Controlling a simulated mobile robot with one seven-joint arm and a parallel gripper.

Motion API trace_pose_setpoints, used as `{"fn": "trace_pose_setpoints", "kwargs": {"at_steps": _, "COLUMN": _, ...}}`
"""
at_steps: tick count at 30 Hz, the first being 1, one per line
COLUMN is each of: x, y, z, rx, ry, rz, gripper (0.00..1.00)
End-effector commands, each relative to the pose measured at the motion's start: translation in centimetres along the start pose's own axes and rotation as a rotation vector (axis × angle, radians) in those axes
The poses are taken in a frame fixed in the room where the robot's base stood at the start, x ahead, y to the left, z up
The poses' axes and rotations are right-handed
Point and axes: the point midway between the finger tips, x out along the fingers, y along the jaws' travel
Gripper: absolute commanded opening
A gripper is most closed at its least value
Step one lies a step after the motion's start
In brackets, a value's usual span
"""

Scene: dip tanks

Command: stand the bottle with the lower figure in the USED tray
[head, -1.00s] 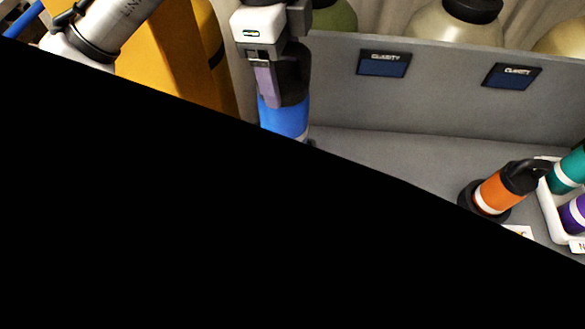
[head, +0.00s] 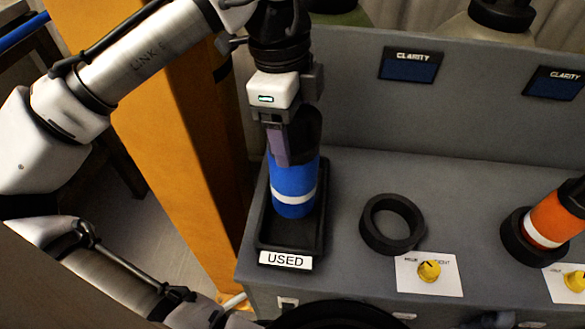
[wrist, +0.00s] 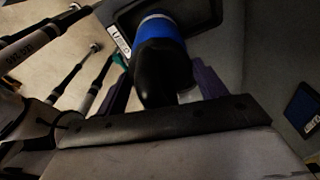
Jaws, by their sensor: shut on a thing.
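A blue bottle (head: 290,184) with a white band and a black top stands upright, over or in the black USED tray (head: 262,236). Whether its base rests on the tray floor is hard to tell. My gripper (head: 290,150) is shut on the bottle's black upper part from above. In the wrist view the bottle (wrist: 158,42) sits between the jaws, with the tray (wrist: 205,14) beyond it. Two dark clarity displays (head: 410,66) (head: 556,84) are on the grey back panel; their figures cannot be read.
An empty black ring holder (head: 392,225) is right of the tray. An orange bottle (head: 551,218) leans in another ring (head: 518,238) at the right. Yellow knobs (head: 429,271) on white cards are in front. A yellow column (head: 180,130) stands at the left.

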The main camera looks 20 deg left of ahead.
Motion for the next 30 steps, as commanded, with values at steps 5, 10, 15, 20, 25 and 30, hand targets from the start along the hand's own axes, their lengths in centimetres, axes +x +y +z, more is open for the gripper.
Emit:
{"fn": "trace_pose_setpoints", "kwargs": {"at_steps": 5, "x": 1.3, "y": 0.0, "z": 0.2, "rx": -0.001, "ry": -0.001, "rz": 0.0, "gripper": 0.09}}
{"fn": "trace_pose_setpoints", "kwargs": {"at_steps": 10, "x": 1.8, "y": 0.0, "z": 0.2, "rx": -0.001, "ry": 0.0, "rz": 0.0, "gripper": 0.09}}
{"fn": "trace_pose_setpoints", "kwargs": {"at_steps": 15, "x": 3.8, "y": 0.0, "z": 0.5, "rx": -0.002, "ry": -0.003, "rz": 0.0, "gripper": 0.09}}
{"fn": "trace_pose_setpoints", "kwargs": {"at_steps": 20, "x": 5.5, "y": 0.0, "z": 0.7, "rx": -0.002, "ry": -0.002, "rz": -0.001, "gripper": 0.09}}
{"fn": "trace_pose_setpoints", "kwargs": {"at_steps": 25, "x": 5.5, "y": 0.0, "z": 0.7, "rx": 0.0, "ry": 0.0, "rz": 0.0, "gripper": 0.09}}
{"fn": "trace_pose_setpoints", "kwargs": {"at_steps": 30, "x": 5.5, "y": 0.0, "z": 0.7, "rx": 0.0, "ry": 0.0, "rz": 0.0, "gripper": 0.09}}
